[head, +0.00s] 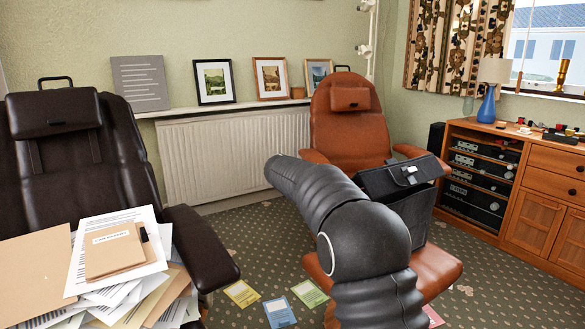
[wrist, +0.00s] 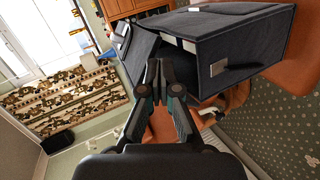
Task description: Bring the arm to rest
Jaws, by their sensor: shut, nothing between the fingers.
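My gripper (wrist: 160,68) shows in the wrist view with its two fingers together and nothing between them. Its tips appear in front of the open side of a dark box-like case (wrist: 252,48), and I cannot tell whether they touch it. In the head view the same case (head: 425,172) stands on the seat of the orange-brown leather chair (head: 349,125). My black arm rises from the bottom of the head view and bends up to the left, in front of that chair. My gripper is hidden in the head view.
A dark armchair (head: 50,145) at left holds a heap of papers (head: 125,290). Coloured booklets (head: 279,312) lie on the patterned carpet (head: 250,235). A wooden cabinet (head: 535,218) with a blue lamp (head: 487,105) stands at right. A radiator (head: 230,150) lines the back wall.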

